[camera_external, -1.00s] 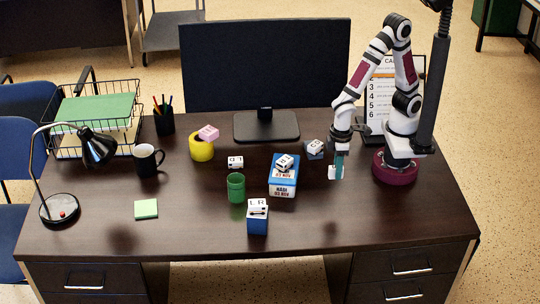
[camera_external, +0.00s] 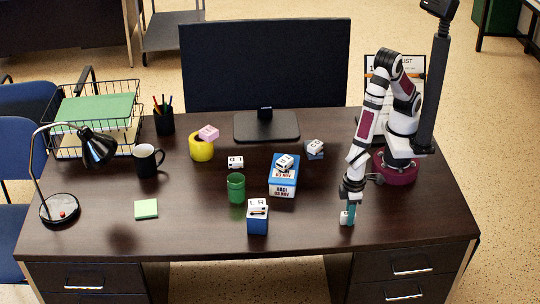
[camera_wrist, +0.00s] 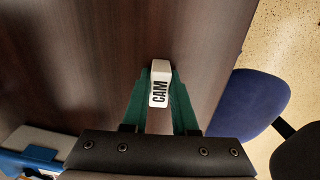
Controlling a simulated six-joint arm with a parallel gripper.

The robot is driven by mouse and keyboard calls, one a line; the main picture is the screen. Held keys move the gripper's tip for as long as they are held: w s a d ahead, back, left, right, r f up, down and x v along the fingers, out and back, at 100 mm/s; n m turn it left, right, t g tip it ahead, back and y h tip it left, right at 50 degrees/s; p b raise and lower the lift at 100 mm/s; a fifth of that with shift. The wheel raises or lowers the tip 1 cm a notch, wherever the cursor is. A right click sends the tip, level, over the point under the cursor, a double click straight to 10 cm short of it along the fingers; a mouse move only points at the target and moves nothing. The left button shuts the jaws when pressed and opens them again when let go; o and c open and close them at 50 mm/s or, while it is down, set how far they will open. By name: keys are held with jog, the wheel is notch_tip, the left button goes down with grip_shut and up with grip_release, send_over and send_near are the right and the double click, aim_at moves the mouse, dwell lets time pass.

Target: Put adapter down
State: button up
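The adapter, a small white block marked "CAM" (camera_wrist: 159,84), sits between the two green fingers of my gripper (camera_wrist: 160,88) in the wrist view. The fingers touch it on both sides. In the external view my gripper (camera_external: 347,216) points down over the front right part of the desk, with the white adapter (camera_external: 344,218) at its fingertips. The adapter is at or just above the desk top; I cannot tell if it touches. Part of it is hidden by the fingers.
The dark desk (camera_external: 410,215) is clear around my gripper. To the left stand a blue box with a white block (camera_external: 257,220), a blue-and-white box (camera_external: 283,180) and a green cup (camera_external: 236,187). The desk edge and a blue chair (camera_wrist: 246,100) show in the wrist view.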

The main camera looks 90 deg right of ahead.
jog(key=o, duration=0.5)
jog(key=shift+c, duration=0.2)
notch_tip(320, 180, up, 12)
jog(key=d+r+m, duration=0.3)
jog(key=d+r, duration=0.3)
jog(key=d, duration=0.6)
jog(key=s+d+r+m+y, duration=0.1)
jog(key=s+d+r+m, duration=0.1)
jog(key=s+d, duration=0.6)
jog(key=shift+s+d+r+m+y, duration=0.3)
jog(key=shift+s+r+y, duration=0.1)
jog(key=shift+r, duration=0.25)
